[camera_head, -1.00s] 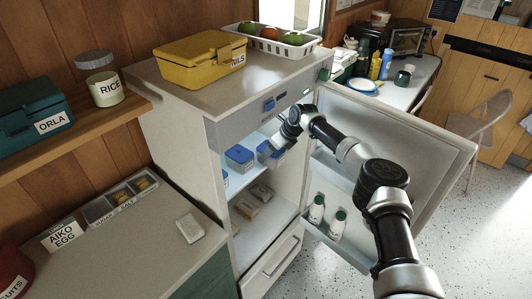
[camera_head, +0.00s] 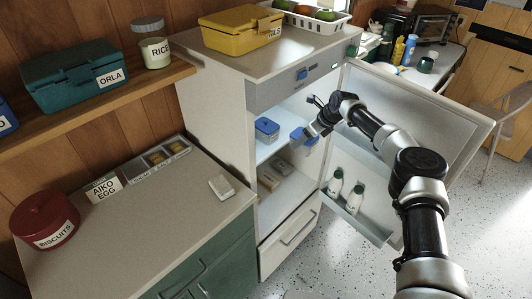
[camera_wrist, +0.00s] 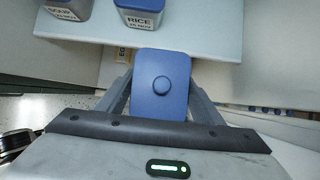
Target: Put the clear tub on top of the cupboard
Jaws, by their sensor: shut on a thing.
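A blue-lidded tub (camera_head: 302,137) is between the jaws of my gripper (camera_head: 312,130), at the open front of the fridge. In the wrist view the tub's lid (camera_wrist: 160,65), with a round knob, fills the space between the fingers of my gripper (camera_wrist: 160,95). The lid hides the tub's walls, so I cannot see there whether they are clear. The low cupboard (camera_head: 135,215) with green doors and a pale top stands left of the fridge. My gripper is to its right, away from it.
Blue-lidded tubs marked SOUP (camera_wrist: 68,10) and RICE (camera_wrist: 139,18) stand on the fridge shelf. The fridge door (camera_head: 420,115) is open at right.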

